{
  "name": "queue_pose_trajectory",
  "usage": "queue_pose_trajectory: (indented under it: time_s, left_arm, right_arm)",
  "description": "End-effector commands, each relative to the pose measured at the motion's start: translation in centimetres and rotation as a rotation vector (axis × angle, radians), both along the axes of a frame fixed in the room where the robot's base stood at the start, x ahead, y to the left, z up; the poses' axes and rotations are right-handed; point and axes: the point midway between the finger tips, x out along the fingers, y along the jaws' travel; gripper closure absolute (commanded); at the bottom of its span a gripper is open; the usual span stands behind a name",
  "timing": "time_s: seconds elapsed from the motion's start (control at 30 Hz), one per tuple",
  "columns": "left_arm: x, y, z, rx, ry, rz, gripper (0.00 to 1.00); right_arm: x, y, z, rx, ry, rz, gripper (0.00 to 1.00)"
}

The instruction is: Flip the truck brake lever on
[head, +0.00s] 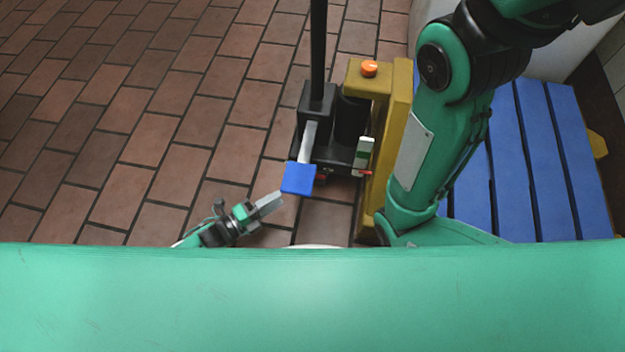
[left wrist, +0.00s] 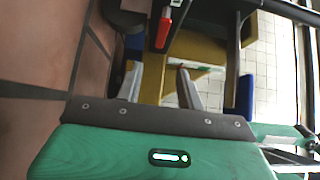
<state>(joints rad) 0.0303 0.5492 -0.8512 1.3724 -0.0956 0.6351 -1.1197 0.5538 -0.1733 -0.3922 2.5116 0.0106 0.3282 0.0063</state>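A yellow pallet truck (head: 397,130) with a black base and upright pole stands in the middle of the head view. A flat blue pedal (head: 298,178) on a grey arm sticks out from its base towards me. A small red lever tip (head: 364,172) shows beside a white-and-green part; a red piece also shows in the left wrist view (left wrist: 163,32). I cannot tell for sure which is the brake lever. My left gripper (head: 270,203) is just lower left of the blue pedal, apparently not touching it. Its fingers stand apart and empty in the left wrist view (left wrist: 160,84). My right gripper is out of view.
An orange knob (head: 369,69) tops the yellow body. A blue slatted pallet (head: 535,155) lies at the right, partly behind my right arm. A pale wall (head: 565,45) stands at the upper right. The brick floor (head: 130,110) on the left is clear.

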Motion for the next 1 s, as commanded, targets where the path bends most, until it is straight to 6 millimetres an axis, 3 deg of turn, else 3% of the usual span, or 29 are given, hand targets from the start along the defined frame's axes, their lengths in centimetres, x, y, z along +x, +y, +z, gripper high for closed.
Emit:
queue_pose_trajectory:
  time_s: [0.3, 0.5, 0.7, 1.0]
  left_arm:
    - [3.9, -5.8, -0.4, -0.003, -0.003, -0.001, 0.62]
    - [5.7, -8.5, -0.3, -0.001, -0.001, 0.000, 0.62]
    - [6.6, -9.8, -0.1, -0.001, 0.001, 0.001, 0.62]
    - [6.7, -10.0, 0.0, 0.000, 0.002, 0.001, 0.62]
  right_arm:
    - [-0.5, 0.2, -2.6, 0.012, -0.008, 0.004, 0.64]
    - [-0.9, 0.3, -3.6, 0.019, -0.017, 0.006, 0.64]
    - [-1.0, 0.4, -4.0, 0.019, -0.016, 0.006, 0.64]
    - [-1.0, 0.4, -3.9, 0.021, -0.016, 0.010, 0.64]
